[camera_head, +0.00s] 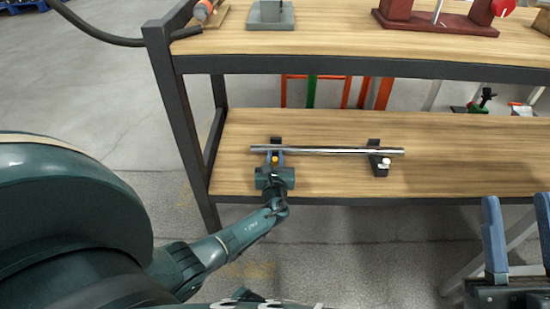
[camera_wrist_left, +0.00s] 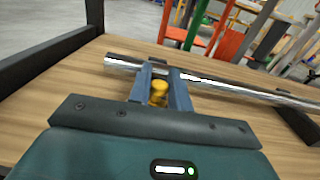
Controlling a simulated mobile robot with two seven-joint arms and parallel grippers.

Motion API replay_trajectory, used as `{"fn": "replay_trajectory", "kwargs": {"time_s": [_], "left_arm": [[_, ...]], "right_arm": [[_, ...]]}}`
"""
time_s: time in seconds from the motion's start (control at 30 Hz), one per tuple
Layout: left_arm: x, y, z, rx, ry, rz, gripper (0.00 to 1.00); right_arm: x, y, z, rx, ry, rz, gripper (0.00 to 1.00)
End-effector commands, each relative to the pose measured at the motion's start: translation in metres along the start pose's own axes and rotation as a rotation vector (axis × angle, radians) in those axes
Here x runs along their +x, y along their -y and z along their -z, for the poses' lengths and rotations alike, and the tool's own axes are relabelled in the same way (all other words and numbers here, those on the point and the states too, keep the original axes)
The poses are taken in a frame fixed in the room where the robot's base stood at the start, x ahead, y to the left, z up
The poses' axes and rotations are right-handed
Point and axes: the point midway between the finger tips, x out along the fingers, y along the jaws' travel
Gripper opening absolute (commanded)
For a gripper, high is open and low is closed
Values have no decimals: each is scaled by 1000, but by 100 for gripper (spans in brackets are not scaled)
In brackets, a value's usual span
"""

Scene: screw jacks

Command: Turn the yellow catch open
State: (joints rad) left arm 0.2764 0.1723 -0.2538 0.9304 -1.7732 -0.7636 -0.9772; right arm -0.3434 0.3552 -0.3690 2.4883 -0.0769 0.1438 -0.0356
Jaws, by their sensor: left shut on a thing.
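The yellow catch (camera_head: 275,160) is a small knob at the left clamp block (camera_head: 276,141), which holds a shiny metal rod (camera_head: 325,151) on the lower shelf. My left gripper (camera_head: 275,158) is shut on the yellow catch. In the left wrist view the catch (camera_wrist_left: 158,92) sits between the two blue fingers (camera_wrist_left: 160,85), just in front of the rod (camera_wrist_left: 215,77). The fingers partly hide the left block. My right gripper (camera_head: 517,237) is at the lower right of the head view, with its blue fingers apart and nothing between them.
A second black block with a white knob (camera_head: 384,162) holds the rod's right end. The lower shelf (camera_head: 450,165) is bare around the rod. The upper shelf (camera_head: 350,45) hangs above it, carrying several fixtures. A dark shelf post (camera_head: 180,120) stands at the left.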

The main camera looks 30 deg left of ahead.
Motion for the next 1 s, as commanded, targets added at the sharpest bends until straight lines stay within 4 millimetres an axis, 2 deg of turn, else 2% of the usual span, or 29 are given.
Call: {"fn": "replay_trajectory", "kwargs": {"time_s": [0.3, 0.73, 0.77, 0.97, 1.0], "left_arm": [[-1, 0, 2, 2, -1, -102, 0], [-1, 0, 2, 2, -1, -112, 0], [-1, 0, 2, 2, -1, -112, 20], [-1, 0, 1, 1, 0, -111, 37], [0, 0, 1, 1, 0, -111, 37]], "right_arm": [[4, -4, 10, -35, -51, 5, 36], [5, -4, 14, -48, -66, 13, 36], [4, -4, 14, -48, -65, 13, 36], [4, -4, 11, -45, -56, 13, 36], [4, -4, 10, -44, -54, 13, 36]]}}
